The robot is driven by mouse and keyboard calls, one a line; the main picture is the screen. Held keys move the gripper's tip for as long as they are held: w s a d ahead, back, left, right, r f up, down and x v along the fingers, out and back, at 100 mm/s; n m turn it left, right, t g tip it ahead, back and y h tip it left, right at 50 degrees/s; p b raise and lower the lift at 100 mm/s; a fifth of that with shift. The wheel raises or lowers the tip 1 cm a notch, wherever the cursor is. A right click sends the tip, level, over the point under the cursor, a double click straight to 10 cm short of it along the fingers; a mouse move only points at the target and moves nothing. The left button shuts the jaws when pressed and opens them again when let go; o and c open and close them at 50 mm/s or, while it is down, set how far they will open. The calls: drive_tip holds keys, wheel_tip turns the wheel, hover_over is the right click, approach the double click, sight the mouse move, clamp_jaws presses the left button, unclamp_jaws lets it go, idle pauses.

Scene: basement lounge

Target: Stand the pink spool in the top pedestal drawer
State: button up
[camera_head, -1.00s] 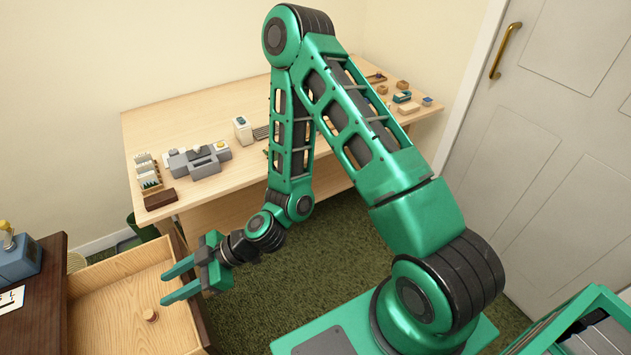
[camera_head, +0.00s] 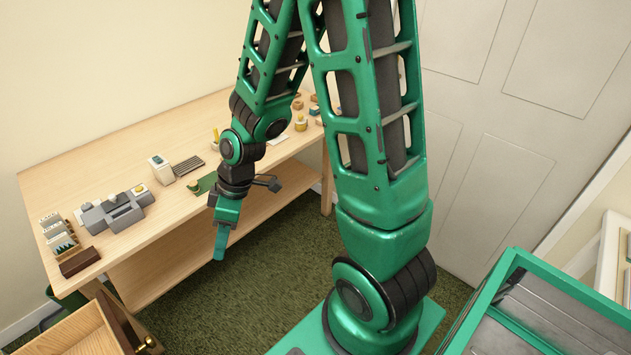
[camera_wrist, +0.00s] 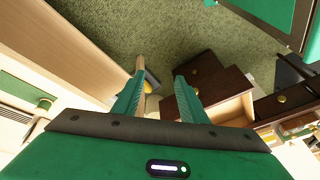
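The open drawer (camera_head: 80,335), light wood inside with a dark front and brass knob, shows only partly at the lower left of the head view. An open drawer with pale wood inside (camera_wrist: 232,110) also shows in the wrist view, right of the fingers. I cannot make out a pink spool in either current view. My gripper (camera_head: 221,245) points down in front of the workbench, right of the drawer. In the wrist view its two fingers (camera_wrist: 159,88) stand apart with nothing held between them.
The pale workbench (camera_head: 150,200) carries a grey device (camera_head: 113,212), a card rack (camera_head: 60,240), a dark block (camera_head: 79,262), a white box (camera_head: 161,169) and small items at the far end. Green carpet (camera_head: 250,290) lies open below. A green-framed cart (camera_head: 500,310) stands right.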

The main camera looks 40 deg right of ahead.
drive_tip(key=s+d+r+m+h, duration=0.2)
drive_tip(key=s+d+r+m, duration=0.4)
drive_tip(key=d, duration=0.3)
drive_tip(key=s+d+r+m+h, duration=0.2)
drive_tip(key=s+d+r+m, duration=0.35)
drive_tip(key=d, duration=0.45)
drive_tip(key=s+d+r+m+g, duration=0.1)
drive_tip(key=s+d+r+m, duration=0.1)
drive_tip(key=s+r+m, duration=0.2)
drive_tip(key=s+m, duration=0.1)
drive_tip(key=s, duration=0.2)
drive_tip(key=shift+s+d+r, duration=0.25)
